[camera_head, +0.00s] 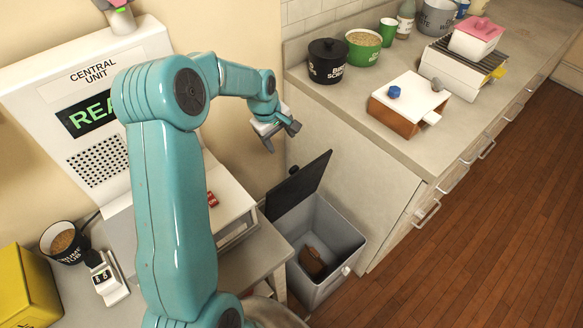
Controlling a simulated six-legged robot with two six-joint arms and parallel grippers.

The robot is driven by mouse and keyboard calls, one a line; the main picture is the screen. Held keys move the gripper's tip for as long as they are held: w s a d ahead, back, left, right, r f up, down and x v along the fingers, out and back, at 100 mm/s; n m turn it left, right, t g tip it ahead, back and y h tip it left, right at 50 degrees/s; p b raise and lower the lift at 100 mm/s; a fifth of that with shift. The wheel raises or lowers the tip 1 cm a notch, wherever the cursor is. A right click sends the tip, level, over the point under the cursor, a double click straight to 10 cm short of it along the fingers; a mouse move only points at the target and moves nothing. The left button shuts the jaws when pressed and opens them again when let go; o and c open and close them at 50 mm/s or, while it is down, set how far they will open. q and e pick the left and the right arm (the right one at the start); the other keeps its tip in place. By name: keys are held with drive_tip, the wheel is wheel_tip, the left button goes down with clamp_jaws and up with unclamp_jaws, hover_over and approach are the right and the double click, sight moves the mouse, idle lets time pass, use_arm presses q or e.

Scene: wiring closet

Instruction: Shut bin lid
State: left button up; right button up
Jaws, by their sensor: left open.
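The grey bin (318,281) stands on the floor between the small table and the counter's end. Its dark lid (301,186) is up, tilted open at the bin's back left side. A brown object (312,262) lies inside the bin. My left gripper (281,143) is open and empty. In the picture it is above the lid, apart from it, near the wall beside the counter. My right gripper is not in view.
The counter (400,150) at the right holds a black pot (327,61), a green pot (363,47) and a white-topped box (411,98). The central unit (95,120) and a yellow box (27,290) are at the left. Wooden floor (480,240) is clear at the right.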

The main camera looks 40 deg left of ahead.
sight(292, 168)
use_arm(q)
drive_tip(key=p+x, duration=0.1)
drive_tip(key=x, duration=1.5)
drive_tip(key=shift+p, duration=0.35)
clamp_jaws()
drive_tip(key=shift+d, duration=0.1)
